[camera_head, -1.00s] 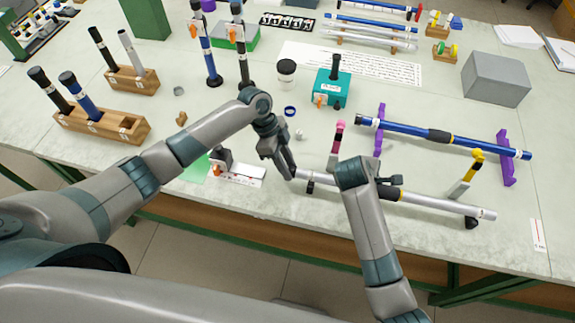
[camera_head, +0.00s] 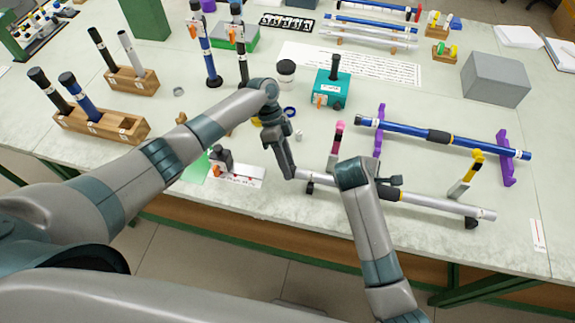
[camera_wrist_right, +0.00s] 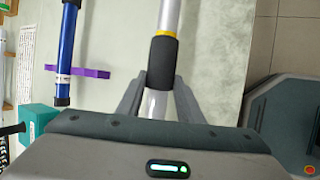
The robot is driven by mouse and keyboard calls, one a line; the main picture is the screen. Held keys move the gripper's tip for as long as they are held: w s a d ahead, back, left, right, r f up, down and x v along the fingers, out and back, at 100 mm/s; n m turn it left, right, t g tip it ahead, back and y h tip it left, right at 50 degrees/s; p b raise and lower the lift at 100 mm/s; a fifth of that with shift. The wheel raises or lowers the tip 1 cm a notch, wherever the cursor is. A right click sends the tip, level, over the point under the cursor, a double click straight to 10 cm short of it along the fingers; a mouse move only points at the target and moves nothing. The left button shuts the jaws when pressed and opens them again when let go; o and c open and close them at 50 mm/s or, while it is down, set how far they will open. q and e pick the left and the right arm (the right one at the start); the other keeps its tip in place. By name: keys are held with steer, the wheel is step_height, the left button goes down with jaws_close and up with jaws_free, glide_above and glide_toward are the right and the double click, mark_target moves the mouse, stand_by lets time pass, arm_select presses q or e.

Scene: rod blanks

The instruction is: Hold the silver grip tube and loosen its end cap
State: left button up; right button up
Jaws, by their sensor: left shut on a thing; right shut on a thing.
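The silver grip tube (camera_head: 435,203) lies near the table's front edge, with a black grip sleeve (camera_head: 390,195) and a yellow ring near its middle. My left gripper (camera_head: 290,174) is shut at the tube's left end; its fingers hide the end cap. My right gripper in the right wrist view (camera_wrist_right: 161,90) has its fingers on both sides of the tube beside the black sleeve, shut on it. In the head view my right forearm hides those fingers and part of the tube.
A pink-topped post (camera_head: 338,134) and a yellow-topped post (camera_head: 474,164) stand by the tube. Behind it a blue tube (camera_head: 400,130) rests on purple stands. A small holder on a white card (camera_head: 243,175) is left of my left gripper. A teal box (camera_head: 331,91) stands farther back.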

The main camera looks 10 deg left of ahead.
arm_select(q)
steer(key=shift+w+f+g, duration=0.1)
steer(key=shift+w+g, duration=0.15)
steer(key=shift+g, duration=0.75)
steer(key=shift+s+n+g, duration=0.1)
steer(key=shift+n+g, duration=0.2)
steer(key=shift+g, duration=0.1)
steer(key=o, duration=1.1)
steer(key=shift+c, duration=0.2)
steer(key=v, duration=1.2)
